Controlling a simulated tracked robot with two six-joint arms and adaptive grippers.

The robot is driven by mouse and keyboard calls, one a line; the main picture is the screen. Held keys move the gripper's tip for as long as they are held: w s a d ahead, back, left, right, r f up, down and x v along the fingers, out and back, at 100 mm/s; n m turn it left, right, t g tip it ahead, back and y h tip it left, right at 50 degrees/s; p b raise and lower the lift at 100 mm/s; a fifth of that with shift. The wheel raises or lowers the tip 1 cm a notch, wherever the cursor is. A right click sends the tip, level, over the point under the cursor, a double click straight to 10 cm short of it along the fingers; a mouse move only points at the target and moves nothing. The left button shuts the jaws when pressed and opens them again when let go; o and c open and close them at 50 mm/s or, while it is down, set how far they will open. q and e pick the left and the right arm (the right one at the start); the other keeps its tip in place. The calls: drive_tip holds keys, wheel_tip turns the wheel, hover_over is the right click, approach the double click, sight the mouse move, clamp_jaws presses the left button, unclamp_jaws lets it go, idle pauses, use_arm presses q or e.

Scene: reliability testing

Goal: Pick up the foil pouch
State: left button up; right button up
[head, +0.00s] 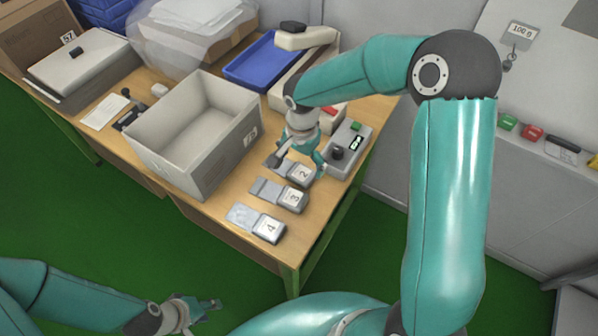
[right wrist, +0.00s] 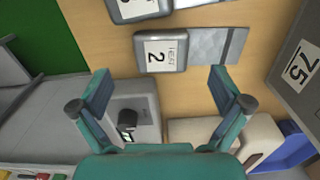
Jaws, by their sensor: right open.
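Flat silver foil pieces lie on the wooden table, each beside a grey numbered block. The foil by block 4 (head: 242,214) is nearest the front, the foil by block 3 (head: 264,189) is behind it, and the foil by block 2 shows in the right wrist view (right wrist: 217,46). I cannot tell which is the pouch meant. Block 2 (right wrist: 160,53) also reads "HEAT". My right gripper (head: 300,163) is open and empty above block 2; its spread fingers show in the right wrist view (right wrist: 158,70). My left gripper (head: 211,304) is low, away from the table, its fingers unclear.
A large open grey box (head: 225,147) stands left of the foils. A grey control box (head: 350,153) with a black knob is close on the right. A blue tray (head: 250,62) and a cream device (head: 308,37) are behind.

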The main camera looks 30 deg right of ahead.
sight(302, 173)
drive_tip(key=shift+w+d+f+p, duration=0.15)
drive_tip(key=shift+f+p, duration=0.35)
drive_tip(key=shift+f, duration=1.8)
drive_tip(key=c, duration=1.2)
drive_tip(key=shift+o, duration=0.2)
drive_tip(key=shift+r, duration=0.1)
